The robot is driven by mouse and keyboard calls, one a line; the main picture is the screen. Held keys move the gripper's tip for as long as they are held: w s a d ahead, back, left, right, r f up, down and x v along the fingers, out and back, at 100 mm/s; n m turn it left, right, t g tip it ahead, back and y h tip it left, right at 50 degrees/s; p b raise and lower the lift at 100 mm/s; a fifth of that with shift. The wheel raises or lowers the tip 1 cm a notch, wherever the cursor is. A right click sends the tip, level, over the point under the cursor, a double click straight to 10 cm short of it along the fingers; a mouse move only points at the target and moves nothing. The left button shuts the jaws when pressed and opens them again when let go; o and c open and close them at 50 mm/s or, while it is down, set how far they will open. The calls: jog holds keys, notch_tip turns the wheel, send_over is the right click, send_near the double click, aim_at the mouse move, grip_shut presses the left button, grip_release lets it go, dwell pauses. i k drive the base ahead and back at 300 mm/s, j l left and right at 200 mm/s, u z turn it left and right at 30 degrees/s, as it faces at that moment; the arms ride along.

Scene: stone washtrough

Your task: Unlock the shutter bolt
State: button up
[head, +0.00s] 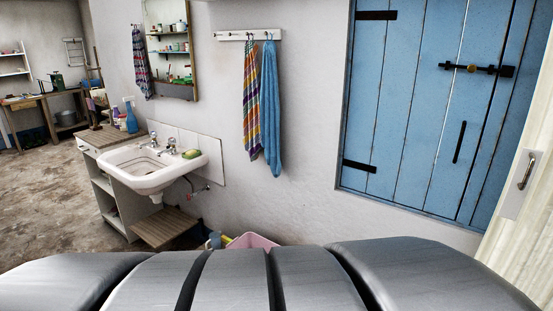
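The blue wooden shutter (408,110) is in the wall at the right of the head view and is closed. Its black bolt (490,70) lies level across the upper part of the shutter, with a brass-coloured knob (471,68) near its left part. The bolt spans the light gap between the boards, with a black bracket at its right end. I cannot tell exactly how far the bar is drawn. A black upright handle (459,142) sits below the bolt. My gripper is not in view.
A pink tub (251,241) is on the floor by the wall. Towels (270,110) hang from a rack. A pale door (520,190) with a handle is at the right edge. Open floor lies left.

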aim_at(471, 68)
jog(key=z, duration=2)
jog(key=i+j, duration=0.05)
